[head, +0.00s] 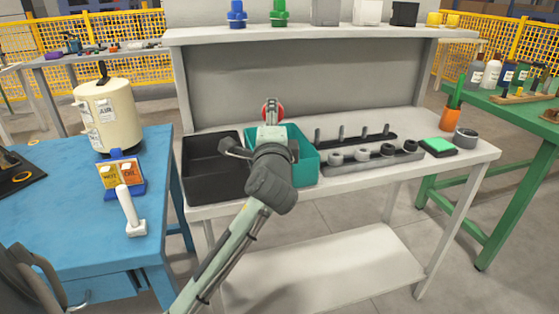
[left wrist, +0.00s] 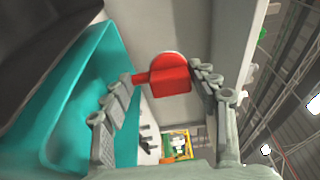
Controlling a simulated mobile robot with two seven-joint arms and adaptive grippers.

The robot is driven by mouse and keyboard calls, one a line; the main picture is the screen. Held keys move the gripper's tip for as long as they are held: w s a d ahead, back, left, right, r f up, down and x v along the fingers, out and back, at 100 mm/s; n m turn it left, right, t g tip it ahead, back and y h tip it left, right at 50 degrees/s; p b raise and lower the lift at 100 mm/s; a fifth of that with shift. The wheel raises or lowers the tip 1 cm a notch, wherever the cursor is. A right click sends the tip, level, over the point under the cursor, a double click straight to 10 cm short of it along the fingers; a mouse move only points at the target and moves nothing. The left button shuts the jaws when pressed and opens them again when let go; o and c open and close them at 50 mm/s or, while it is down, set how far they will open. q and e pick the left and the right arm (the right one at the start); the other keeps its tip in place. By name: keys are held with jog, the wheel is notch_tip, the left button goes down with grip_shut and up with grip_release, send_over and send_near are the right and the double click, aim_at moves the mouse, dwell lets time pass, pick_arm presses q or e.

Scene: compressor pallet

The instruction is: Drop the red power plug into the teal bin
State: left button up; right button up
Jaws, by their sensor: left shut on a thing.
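The red power plug (head: 272,112) is held in my left gripper (head: 271,122), at the far end of the arm in the head view. In the left wrist view the plug (left wrist: 171,78) sits between the two fingers, which are shut on it. The teal bin (head: 305,157) stands on the white bench, partly hidden behind my left arm. In the head view the plug appears at the bin's back edge. In the left wrist view the bin (left wrist: 62,120) lies left of the plug, not directly behind it.
A black bin (head: 207,190) stands left of the teal one. A rack with grey rings (head: 372,157) stands on the right of the white bench (head: 450,165). A shelf (head: 330,33) with several coloured parts runs above. A blue table (head: 90,230) is at left.

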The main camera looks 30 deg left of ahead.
pick_arm(q)
jog(key=o, duration=1.8)
jog(key=shift+c, duration=0.2)
notch_tip(320, 180, up, 10)
jog(key=shift+r, duration=0.1)
